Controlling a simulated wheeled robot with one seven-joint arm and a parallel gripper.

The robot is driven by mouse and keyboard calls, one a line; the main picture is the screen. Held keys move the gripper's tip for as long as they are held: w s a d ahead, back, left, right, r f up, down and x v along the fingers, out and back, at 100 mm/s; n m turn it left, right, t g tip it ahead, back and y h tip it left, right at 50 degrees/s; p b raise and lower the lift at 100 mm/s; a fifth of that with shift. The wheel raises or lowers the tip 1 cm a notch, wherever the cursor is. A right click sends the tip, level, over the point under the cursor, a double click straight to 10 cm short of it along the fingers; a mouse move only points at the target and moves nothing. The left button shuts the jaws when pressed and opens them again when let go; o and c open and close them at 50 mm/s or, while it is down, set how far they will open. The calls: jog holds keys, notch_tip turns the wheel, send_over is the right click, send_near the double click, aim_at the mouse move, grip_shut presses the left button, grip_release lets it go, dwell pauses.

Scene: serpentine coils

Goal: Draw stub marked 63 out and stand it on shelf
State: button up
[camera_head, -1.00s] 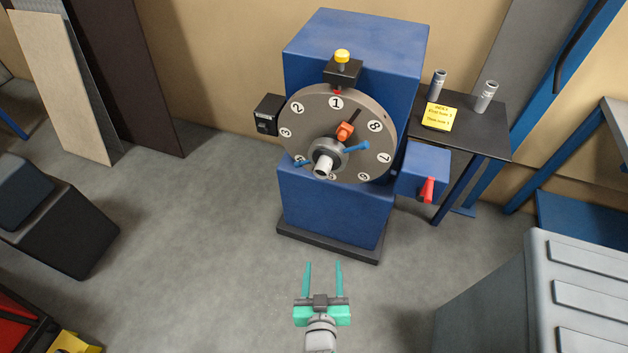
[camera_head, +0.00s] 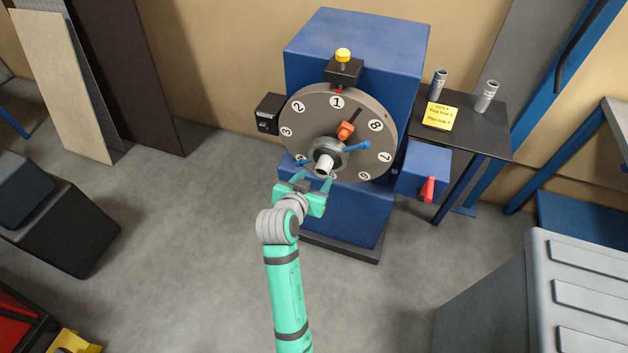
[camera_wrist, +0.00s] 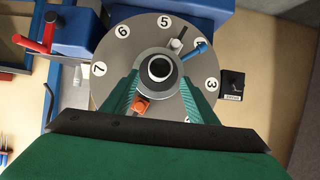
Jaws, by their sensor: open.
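A short silver stub (camera_head: 323,166) sticks out of the grey collar at the middle of the numbered dial (camera_head: 300,125). I cannot read a 63 on it. In the wrist view the stub (camera_wrist: 160,69) shows end-on as a dark-centred ring. My gripper (camera_head: 316,181) is open and empty in front of the dial, just below the stub in the head view. In the wrist view its fingers (camera_wrist: 160,78) stand one to each side of the stub, with gaps showing. The dark shelf (camera_head: 485,142) is right of the blue machine.
Two silver cylinders (camera_head: 438,86) (camera_head: 487,97) and a yellow note (camera_head: 441,117) are on the shelf. A blue-handled lever (camera_head: 357,146) and an orange block (camera_head: 346,129) sit near the collar. A blue box with a red lever (camera_head: 428,189) juts out right. Grey cabinet (camera_head: 560,270) front right.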

aim_at(321, 171)
jog(key=x, duration=0.9)
jog(key=shift+r, duration=0.1)
dwell(0.7)
jog(key=shift+r, duration=0.1)
jog(key=c, duration=1.3)
jog(key=shift+s+a, duration=0.6)
jog(key=shift+s, duration=1.15)
jog(key=shift+s+a, duration=0.55)
jog(key=shift+s, duration=1.2)
jog(key=shift+s+a, duration=0.6)
jog(key=shift+s, duration=1.15)
jog(key=shift+c, duration=0.2)
